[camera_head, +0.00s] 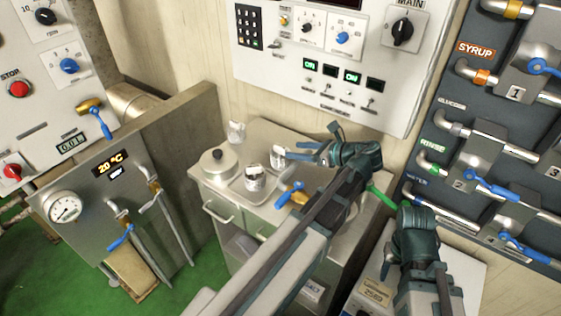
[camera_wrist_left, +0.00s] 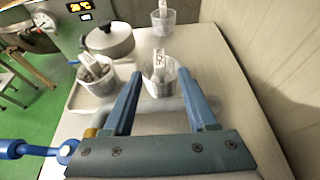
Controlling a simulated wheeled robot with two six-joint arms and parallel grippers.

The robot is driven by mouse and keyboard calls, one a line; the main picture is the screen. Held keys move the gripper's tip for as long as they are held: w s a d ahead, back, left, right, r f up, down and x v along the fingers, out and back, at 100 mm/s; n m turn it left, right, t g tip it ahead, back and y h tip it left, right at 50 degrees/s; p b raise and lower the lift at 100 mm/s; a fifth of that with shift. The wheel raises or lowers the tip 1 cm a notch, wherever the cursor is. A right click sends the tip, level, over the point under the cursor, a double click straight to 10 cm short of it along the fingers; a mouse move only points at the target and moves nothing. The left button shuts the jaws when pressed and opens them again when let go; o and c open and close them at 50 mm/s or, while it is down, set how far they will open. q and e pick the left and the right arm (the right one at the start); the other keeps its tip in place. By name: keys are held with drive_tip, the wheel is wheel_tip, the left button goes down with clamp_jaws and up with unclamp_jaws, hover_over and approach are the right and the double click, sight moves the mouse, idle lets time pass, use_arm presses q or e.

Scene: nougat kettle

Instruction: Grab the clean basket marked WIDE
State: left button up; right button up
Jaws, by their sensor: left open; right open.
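Three small clear baskets with pale labelled tags stand on the steel cart top (camera_head: 212,168). The near basket (camera_head: 255,180) is in a shallow tray; it shows at left in the left wrist view (camera_wrist_left: 96,80). The middle basket (camera_head: 278,158) is right of it, and the far basket (camera_head: 236,133) is at the back. I cannot read WIDE on any tag. My left gripper (camera_head: 288,151) is open, its fingers pointing at the middle basket, which shows between and just beyond the fingertips in the wrist view (camera_wrist_left: 160,82). My right gripper (camera_head: 408,212) is off to the right, away from the baskets.
A lidded pot (camera_head: 219,163) stands left of the baskets. A blue-handled brass valve (camera_head: 293,193) is at the cart's front. A wall control panel (camera_head: 325,75) rises behind, and a pipe rack with blue valves (camera_head: 490,150) is at right. Green floor lies left.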

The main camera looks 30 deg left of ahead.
sight(284, 147)
use_arm(q)
drive_tip(key=shift+x, duration=0.95)
drive_tip(key=shift+a, duration=0.15)
drive_tip(key=b+x, duration=0.2)
drive_tip(key=x, duration=0.3)
drive_tip(key=shift+a+r, duration=0.15)
drive_tip(key=shift+r, duration=0.05)
clamp_jaws()
